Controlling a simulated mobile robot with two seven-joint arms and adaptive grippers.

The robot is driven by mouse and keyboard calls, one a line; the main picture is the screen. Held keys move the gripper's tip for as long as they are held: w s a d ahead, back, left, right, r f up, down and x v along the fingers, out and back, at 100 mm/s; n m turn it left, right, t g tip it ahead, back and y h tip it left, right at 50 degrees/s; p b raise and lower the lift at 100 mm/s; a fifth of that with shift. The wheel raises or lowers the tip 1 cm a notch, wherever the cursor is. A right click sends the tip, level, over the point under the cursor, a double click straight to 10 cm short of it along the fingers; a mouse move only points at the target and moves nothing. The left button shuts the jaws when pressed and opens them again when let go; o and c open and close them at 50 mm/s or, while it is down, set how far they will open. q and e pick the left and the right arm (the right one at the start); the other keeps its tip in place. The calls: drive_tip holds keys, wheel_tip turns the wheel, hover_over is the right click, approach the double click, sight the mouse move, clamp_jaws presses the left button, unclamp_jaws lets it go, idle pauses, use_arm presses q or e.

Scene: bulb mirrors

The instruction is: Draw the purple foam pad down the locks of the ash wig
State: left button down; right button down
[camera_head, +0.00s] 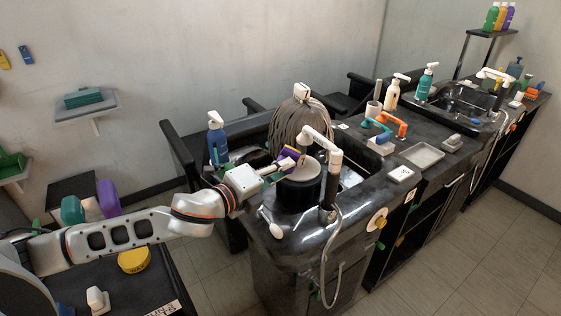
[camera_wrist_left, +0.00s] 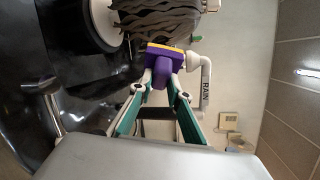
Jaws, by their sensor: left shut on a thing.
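The ash wig (camera_head: 297,122) has long grey-brown locks and stands at the near end of the black counter. Its locks (camera_wrist_left: 160,20) fill the top of the left wrist view. The purple foam pad (camera_head: 289,153) has a yellow edge and shows in the left wrist view (camera_wrist_left: 160,58), close against the locks. I cannot tell for sure whether it touches them. My left gripper (camera_head: 279,165) is shut on the pad's purple grip, and its fingers (camera_wrist_left: 161,82) show on both sides of it. My right gripper is in neither view.
A white pump bottle (camera_head: 393,92), orange-handled tool (camera_head: 394,122) and grey tray (camera_head: 422,155) are farther along the counter.

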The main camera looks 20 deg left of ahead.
sight(286, 149)
use_arm(q)
drive_tip(key=shift+w+a+r+m+g, duration=0.3)
drive_tip(key=shift+w+a+r+m, duration=0.1)
drive_tip(key=shift+w+r, duration=0.2)
drive_tip(key=shift+w, duration=0.3)
drive_tip(key=shift+w+a, duration=0.15)
drive_tip(key=shift+w, duration=2.5)
drive_tip(key=shift+w, duration=0.1)
drive_tip(key=shift+w+a, duration=0.1)
drive_tip(key=shift+w, duration=0.95)
drive_tip(key=shift+s+f+b, duration=0.2)
drive_tip(key=shift+f+b, duration=0.2)
drive_tip(key=shift+f, duration=0.55)
